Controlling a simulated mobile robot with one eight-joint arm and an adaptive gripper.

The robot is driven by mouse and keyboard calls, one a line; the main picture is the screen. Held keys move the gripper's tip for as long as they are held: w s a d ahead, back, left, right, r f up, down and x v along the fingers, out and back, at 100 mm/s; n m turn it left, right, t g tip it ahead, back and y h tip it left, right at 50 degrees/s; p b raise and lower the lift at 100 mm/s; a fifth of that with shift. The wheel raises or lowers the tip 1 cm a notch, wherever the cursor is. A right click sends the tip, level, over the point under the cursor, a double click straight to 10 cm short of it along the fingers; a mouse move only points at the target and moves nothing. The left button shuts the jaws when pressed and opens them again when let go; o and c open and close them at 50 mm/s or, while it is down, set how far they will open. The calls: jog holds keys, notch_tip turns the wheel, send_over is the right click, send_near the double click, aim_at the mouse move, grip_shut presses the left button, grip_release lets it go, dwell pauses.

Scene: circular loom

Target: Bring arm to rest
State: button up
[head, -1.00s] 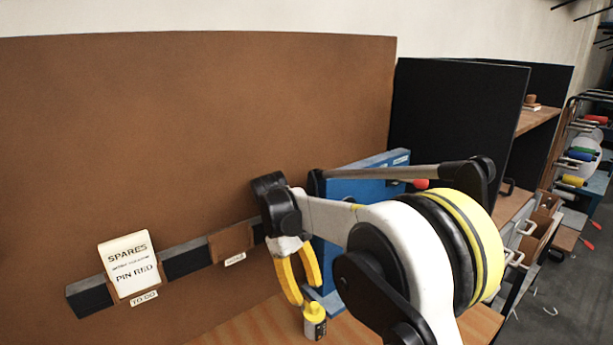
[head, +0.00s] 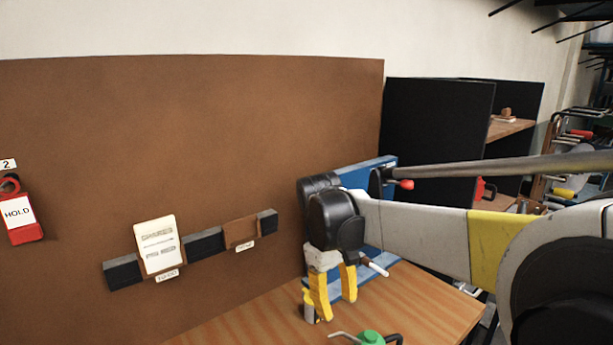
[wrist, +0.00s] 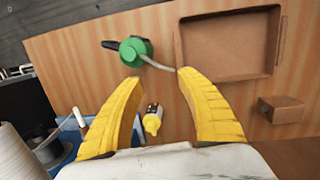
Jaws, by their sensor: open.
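My gripper (head: 334,291) has yellow fingers that point down over the wooden bench (head: 240,325). In the wrist view my gripper (wrist: 155,75) shows its two fingers spread apart with nothing between the tips. A small yellow-capped bottle (wrist: 152,119) stands on the bench below, seen between the fingers. In the head view the bottle (head: 308,307) is partly hidden behind the left finger. My white and yellow arm stretches in from the right.
A green oil can (wrist: 136,51) stands on the bench near a brown tray (wrist: 181,42) and a small brown block (wrist: 281,109). A blue stand (head: 366,176) is behind my gripper. A card (head: 157,246) sits on the wall rail (head: 205,242). A red HOLD tag (head: 20,215) hangs left.

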jog(key=s+d+f+m+t+y+b, duration=0.1)
jog(key=s+d+m+t, duration=0.2)
jog(key=s+d, duration=0.3)
jog(key=s+d+f+m+t+y+b, duration=0.1)
jog(key=s+d+m+t, duration=0.3)
jog(key=s, duration=0.8)
jog(key=shift+s+d+f+m+t, duration=0.2)
jog(key=shift+d+f+m+t, duration=0.15)
jog(key=shift+d, duration=0.9)
